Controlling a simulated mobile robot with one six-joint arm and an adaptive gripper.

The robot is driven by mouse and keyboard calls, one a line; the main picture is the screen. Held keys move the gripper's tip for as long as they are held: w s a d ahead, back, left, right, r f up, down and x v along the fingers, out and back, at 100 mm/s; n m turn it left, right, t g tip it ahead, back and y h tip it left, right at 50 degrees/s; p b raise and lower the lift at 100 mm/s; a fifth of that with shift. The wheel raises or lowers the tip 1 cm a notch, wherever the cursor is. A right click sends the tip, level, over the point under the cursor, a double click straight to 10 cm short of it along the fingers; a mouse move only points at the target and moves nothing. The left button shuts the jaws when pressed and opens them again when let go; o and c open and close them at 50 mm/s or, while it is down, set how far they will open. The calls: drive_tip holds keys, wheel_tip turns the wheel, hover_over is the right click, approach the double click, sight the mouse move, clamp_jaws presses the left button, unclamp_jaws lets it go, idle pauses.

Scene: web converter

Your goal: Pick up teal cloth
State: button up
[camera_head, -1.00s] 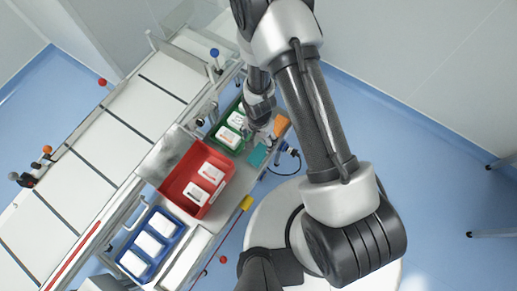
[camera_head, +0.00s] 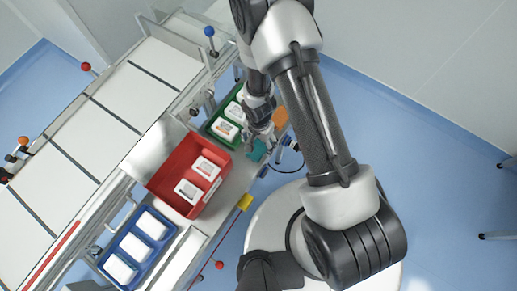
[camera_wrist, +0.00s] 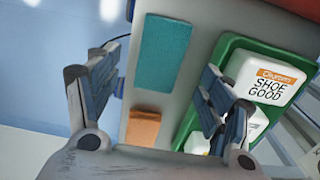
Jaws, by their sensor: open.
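The teal cloth (camera_wrist: 164,54) lies flat on a narrow grey ledge and shows as a teal rectangle between my fingers in the wrist view. In the head view the teal cloth (camera_head: 257,151) is partly covered by my gripper (camera_head: 262,137). My gripper (camera_wrist: 160,95) is open and empty, with its two fingers spread on either side of the cloth's line. The cloth lies beyond the fingertips, and I cannot tell the exact height between them.
An orange cloth (camera_wrist: 143,127) lies on the same ledge beside the teal one. A green tray (camera_wrist: 214,62) with white labelled packs stands close to the right finger. A red bin (camera_head: 176,163) and a blue tray (camera_head: 110,249) stand farther along. A conveyor (camera_head: 107,120) runs behind.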

sight(258, 148)
drive_tip(key=shift+f+b, duration=2.1)
drive_tip(key=shift+f, duration=0.25)
drive_tip(key=shift+c, duration=0.3)
drive_tip(key=c, duration=0.9)
